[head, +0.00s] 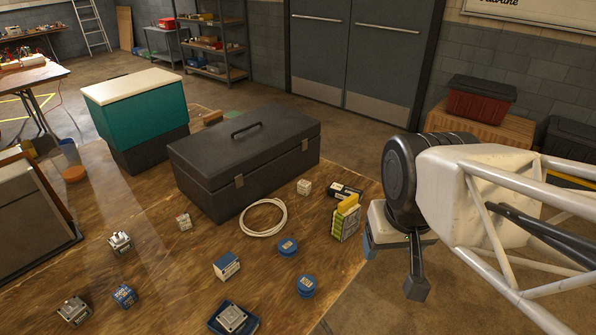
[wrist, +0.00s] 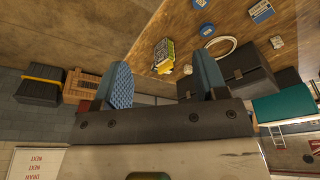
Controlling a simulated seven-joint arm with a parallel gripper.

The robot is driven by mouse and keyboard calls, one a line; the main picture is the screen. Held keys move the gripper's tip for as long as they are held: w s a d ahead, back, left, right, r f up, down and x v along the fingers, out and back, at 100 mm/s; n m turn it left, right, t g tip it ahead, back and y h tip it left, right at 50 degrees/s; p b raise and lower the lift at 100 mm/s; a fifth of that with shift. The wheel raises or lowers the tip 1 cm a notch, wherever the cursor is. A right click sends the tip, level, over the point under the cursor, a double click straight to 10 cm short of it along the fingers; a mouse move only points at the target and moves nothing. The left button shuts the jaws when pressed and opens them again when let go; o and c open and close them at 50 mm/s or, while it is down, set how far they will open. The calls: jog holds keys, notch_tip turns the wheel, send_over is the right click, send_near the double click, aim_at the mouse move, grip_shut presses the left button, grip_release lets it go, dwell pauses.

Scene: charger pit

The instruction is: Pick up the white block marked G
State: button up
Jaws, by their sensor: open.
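A small white block (head: 304,187) with faint dark marks lies on the wooden table, right of the black toolbox; I cannot read its letter. A second small whitish block (head: 184,221) with darker and reddish marks lies in front of the toolbox, its letter also unreadable. In the wrist view a small pale object (wrist: 187,69) shows near the right finger, possibly the first block. My gripper (head: 393,266) is at the right, beyond the table's right edge and apart from both blocks. Its two blue-padded fingers (wrist: 162,80) stand wide apart with nothing held between them.
The black toolbox (head: 245,160) is the tall obstacle behind the blocks. A white cable coil (head: 264,217), blue round tins (head: 288,247) and a blue-white box (head: 226,266) lie nearby.

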jog(key=shift+w, duration=0.1)
jog(key=n+g, duration=0.3)
jog(key=n, duration=0.8)
send_over(304, 183)
jog(key=f, duration=2.8)
jog(key=shift+s+f, duration=0.2)
jog(key=shift+f, duration=0.05)
jog(key=shift+w+f, duration=0.35)
jog(key=shift+f, duration=0.15)
